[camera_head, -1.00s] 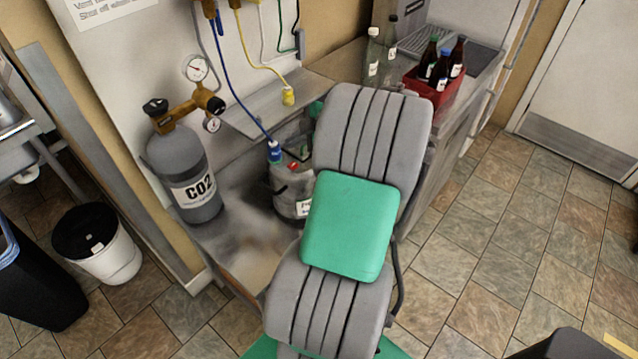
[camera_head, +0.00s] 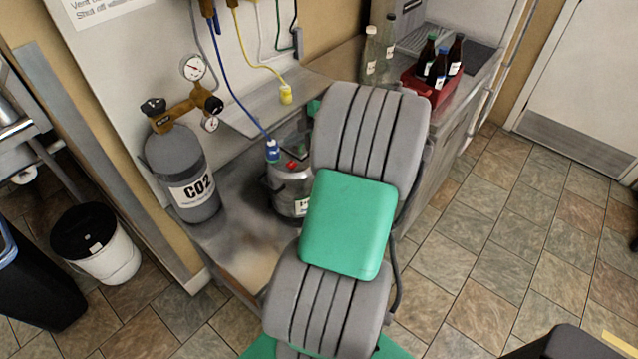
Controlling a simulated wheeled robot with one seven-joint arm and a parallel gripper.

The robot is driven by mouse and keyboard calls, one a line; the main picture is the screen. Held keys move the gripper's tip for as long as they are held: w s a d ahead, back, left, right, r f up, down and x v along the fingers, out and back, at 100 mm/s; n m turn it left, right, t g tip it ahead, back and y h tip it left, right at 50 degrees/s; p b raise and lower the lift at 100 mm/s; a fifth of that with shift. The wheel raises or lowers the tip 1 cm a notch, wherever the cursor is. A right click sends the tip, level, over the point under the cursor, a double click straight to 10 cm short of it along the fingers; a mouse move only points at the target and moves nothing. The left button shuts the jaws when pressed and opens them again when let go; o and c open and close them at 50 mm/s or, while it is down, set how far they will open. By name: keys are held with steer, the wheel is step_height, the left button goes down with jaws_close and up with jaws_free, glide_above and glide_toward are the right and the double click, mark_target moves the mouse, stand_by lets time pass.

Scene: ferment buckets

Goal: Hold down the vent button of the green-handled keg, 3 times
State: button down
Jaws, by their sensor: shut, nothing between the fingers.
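One steel keg (camera_head: 291,188) stands on the low metal shelf, left of my arm and partly hidden behind it. It has a red button (camera_head: 291,164) on top and a blue connector (camera_head: 272,151) with a blue hose at its left. A white label shows low on its side. I cannot make out a green handle on it. My grey and green arm runs up the middle of the picture and covers the area to the keg's right. My gripper is hidden behind the arm, so its place relative to the button does not show.
A grey CO2 cylinder (camera_head: 184,178) with brass regulator and gauges stands left of the keg. A yellow connector (camera_head: 286,94) hangs above a narrow ledge. A red crate (camera_head: 431,92) of bottles and clear bottles (camera_head: 371,58) stand on the counter behind. Bare shelf lies in front of the keg.

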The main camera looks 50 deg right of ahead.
steer(key=shift+r, duration=0.1)
stand_by(0.5)
step_height(320, 180, up, 6)
steer(key=p, duration=0.6)
glide_above(294, 165)
step_height(294, 165, down, 2)
steer(key=m, duration=0.9)
steer(key=m+b, duration=0.1)
steer(key=m, duration=0.9)
steer(key=shift+f+h, duration=0.2)
steer(key=shift+h, duration=0.2)
steer(key=shift+f+b, duration=0.1)
steer(key=shift+b, duration=0.2)
step_height(294, 165, down, 9)
steer(key=b, duration=0.6)
steer(key=shift+r, duration=0.2)
steer(key=shift+s, duration=0.1)
steer(key=shift+f+b, duration=0.4)
